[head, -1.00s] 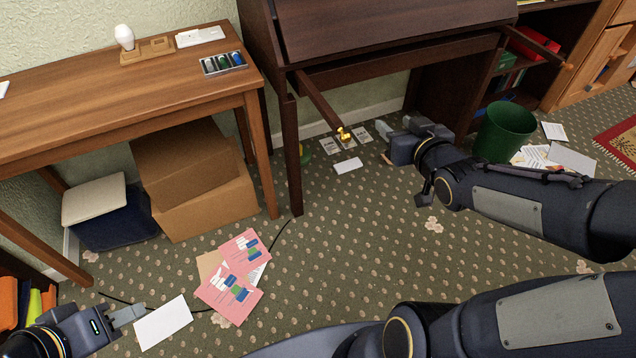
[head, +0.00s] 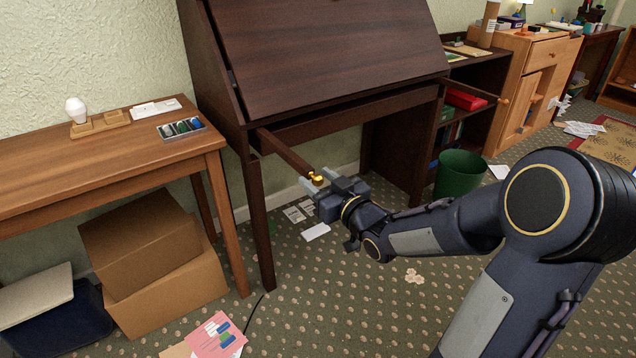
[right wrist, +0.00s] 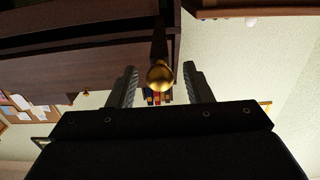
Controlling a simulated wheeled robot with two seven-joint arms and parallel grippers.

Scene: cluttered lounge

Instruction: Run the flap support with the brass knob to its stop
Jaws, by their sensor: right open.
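The flap support with the brass knob (head: 317,179) is a dark wooden bar (head: 287,153) sticking out from the left side under the desk's closed, slanted flap (head: 330,45). My right gripper (head: 319,184) is open at the bar's end, its fingers close around the knob. In the right wrist view the round brass knob (right wrist: 160,76) sits between the two spread fingers (right wrist: 160,84), with gaps on both sides. A second support (head: 474,88) with an orange-brown knob (head: 503,101) sticks out at the desk's right. My left gripper is out of view.
A wooden side table (head: 110,150) with a bulb and small trays stands left of the desk, cardboard boxes (head: 150,250) beneath it. A green bin (head: 460,174) stands at right. Papers (head: 316,232) lie on the carpet below my right gripper.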

